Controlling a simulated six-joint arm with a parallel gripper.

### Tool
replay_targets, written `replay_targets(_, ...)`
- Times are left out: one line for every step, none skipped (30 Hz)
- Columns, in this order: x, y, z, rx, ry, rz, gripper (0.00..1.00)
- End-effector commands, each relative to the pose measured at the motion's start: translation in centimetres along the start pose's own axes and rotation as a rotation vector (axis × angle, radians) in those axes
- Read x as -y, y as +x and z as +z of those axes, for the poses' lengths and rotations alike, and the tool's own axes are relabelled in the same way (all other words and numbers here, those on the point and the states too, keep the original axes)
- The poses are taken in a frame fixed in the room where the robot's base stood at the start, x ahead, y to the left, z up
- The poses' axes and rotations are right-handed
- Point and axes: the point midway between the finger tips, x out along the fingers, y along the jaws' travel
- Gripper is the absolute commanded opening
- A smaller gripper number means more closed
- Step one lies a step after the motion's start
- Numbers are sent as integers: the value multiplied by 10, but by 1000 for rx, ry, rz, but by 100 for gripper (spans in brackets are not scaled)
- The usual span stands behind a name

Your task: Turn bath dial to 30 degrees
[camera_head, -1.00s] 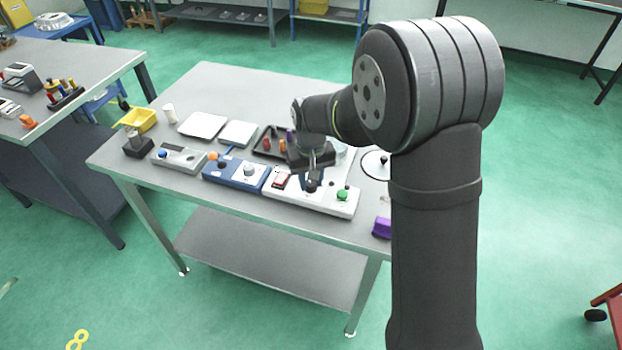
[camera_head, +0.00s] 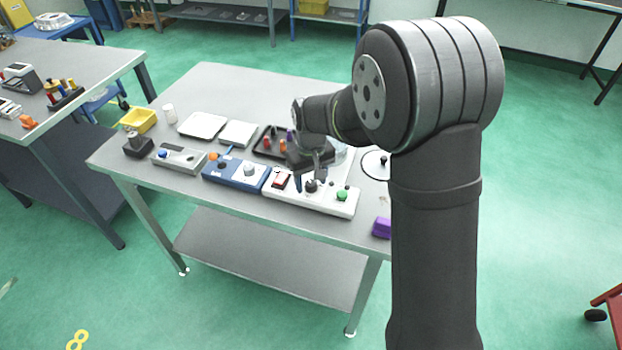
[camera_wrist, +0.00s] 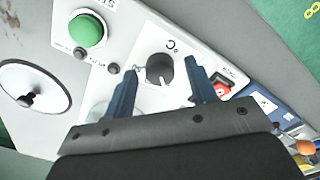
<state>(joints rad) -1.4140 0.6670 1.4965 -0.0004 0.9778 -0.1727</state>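A black round dial (camera_wrist: 159,69) with a white pointer line sits on a white control panel (camera_wrist: 205,52), beside a "°C" mark. In the wrist view the pointer line faces down toward my gripper. The dial also shows in the head view (camera_head: 311,186). My gripper (camera_wrist: 165,74) is open, with one blue finger on each side of the dial in the picture and a gap to each. It holds nothing. In the head view my gripper (camera_head: 309,179) is right at the dial. I cannot tell whether the fingertips reach down beside it.
On the same panel are a green button (camera_wrist: 87,30) and a red rocker switch (camera_wrist: 222,87). A dark tray (camera_head: 266,153) with coloured parts lies behind. A purple block (camera_head: 382,228) is near the front edge.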

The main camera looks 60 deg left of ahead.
Motion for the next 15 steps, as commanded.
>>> replay_targets(0, 0, 0, 0, 0, 0, 52)
replay_targets(0, 0, 0, 0, 0, 0, 52)
replay_targets(0, 0, 0, 0, 0, 0, 52)
replay_targets(0, 0, 0, 0, 0, 0, 52)
replay_targets(0, 0, 0, 0, 1, 0, 52)
replay_targets(0, 0, 0, 0, 1, 0, 52)
replay_targets(0, 0, 0, 0, 1, 0, 52)
replay_targets(0, -1, 0, 0, 1, 0, 52)
replay_targets(0, -2, 0, 0, 1, 0, 52)
replay_targets(0, -4, 0, -1, 1, 0, 52)
replay_targets(0, -7, 0, -1, 1, 0, 52)
replay_targets(0, -11, -1, -3, 1, 0, 52)
replay_targets(0, -16, -1, -4, 1, 0, 52)
replay_targets(0, -21, -1, -4, 1, 1, 52)
replay_targets(0, -29, -1, -5, 1, 1, 52)
